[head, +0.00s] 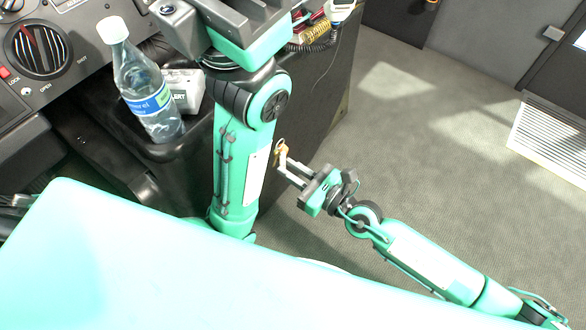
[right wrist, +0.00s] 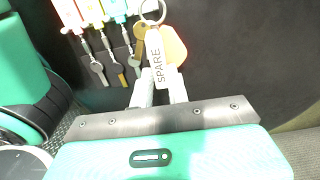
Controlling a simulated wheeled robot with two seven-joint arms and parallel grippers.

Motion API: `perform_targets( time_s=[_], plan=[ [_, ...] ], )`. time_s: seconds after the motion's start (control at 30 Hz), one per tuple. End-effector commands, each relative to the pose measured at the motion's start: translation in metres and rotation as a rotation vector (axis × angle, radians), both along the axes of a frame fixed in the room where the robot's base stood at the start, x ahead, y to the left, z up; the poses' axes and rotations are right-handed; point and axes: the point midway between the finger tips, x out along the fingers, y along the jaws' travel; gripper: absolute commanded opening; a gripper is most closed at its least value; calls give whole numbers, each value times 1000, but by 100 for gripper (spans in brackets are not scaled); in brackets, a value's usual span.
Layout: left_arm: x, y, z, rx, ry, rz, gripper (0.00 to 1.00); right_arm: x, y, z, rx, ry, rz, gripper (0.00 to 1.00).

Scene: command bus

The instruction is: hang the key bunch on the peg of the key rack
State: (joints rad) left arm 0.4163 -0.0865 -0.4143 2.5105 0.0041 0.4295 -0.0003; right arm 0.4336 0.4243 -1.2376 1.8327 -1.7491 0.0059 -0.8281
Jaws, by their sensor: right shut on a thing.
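The key bunch (right wrist: 157,58) shows in the right wrist view: a metal ring, a white tag marked SPARE, an orange fob and a brass-coloured key. It is small in the head view (head: 281,149). My right gripper (right wrist: 160,90) is shut on its lower part, and it also shows in the head view (head: 287,168). Coloured tags with hanging keys (right wrist: 103,68) are at the upper left of the right wrist view, against a dark panel, beside the bunch. The rack's bare peg cannot be made out. My left gripper (head: 240,25) is cut off at the top edge; its fingertips cannot be made out.
A water bottle (head: 148,90) and a white box (head: 183,90) stand on the dark console at left. A handset (head: 339,10) with a coiled cord is at the top. My left arm crosses in front of the console side. The grey floor (head: 420,120) at right is clear.

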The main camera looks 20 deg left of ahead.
Motion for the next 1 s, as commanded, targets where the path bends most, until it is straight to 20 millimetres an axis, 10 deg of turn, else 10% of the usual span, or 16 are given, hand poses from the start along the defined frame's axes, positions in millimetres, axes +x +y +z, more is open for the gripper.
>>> perform_targets(
  time_s=[1.0],
  plan=[
    [1, 0, -2, 0, 4, -2, 31, 3, 10, 0, 4, -1, 1, 0]
  ],
)
